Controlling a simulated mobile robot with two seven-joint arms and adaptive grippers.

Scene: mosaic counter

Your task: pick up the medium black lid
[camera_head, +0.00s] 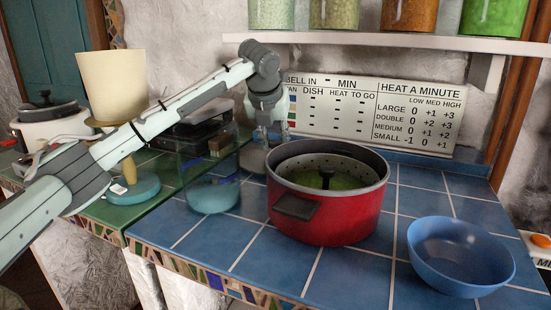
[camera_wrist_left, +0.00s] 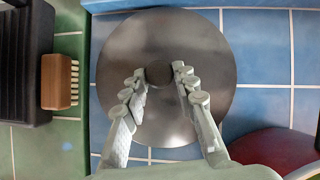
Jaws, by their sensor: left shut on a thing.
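The black lid (camera_wrist_left: 205,45) is a round dark disc with a small dark knob (camera_wrist_left: 158,72) at its centre. In the head view part of the lid (camera_head: 253,160) shows behind the glass jar and left of the red pot. My left gripper (camera_wrist_left: 159,76) is shut on the knob, with a finger on each side of it. In the head view the gripper (camera_head: 270,135) comes down from above, behind the red pot. Whether the lid touches the counter is hard to tell. My right gripper is not in view.
A red pot (camera_head: 325,221) with a strainer inside stands right of the lid. A clear glass jar (camera_head: 208,180) stands in front left. A blue bowl (camera_head: 460,257) is at the right. A wooden brush (camera_wrist_left: 58,82) lies left of the lid. A sign (camera_head: 370,115) leans behind.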

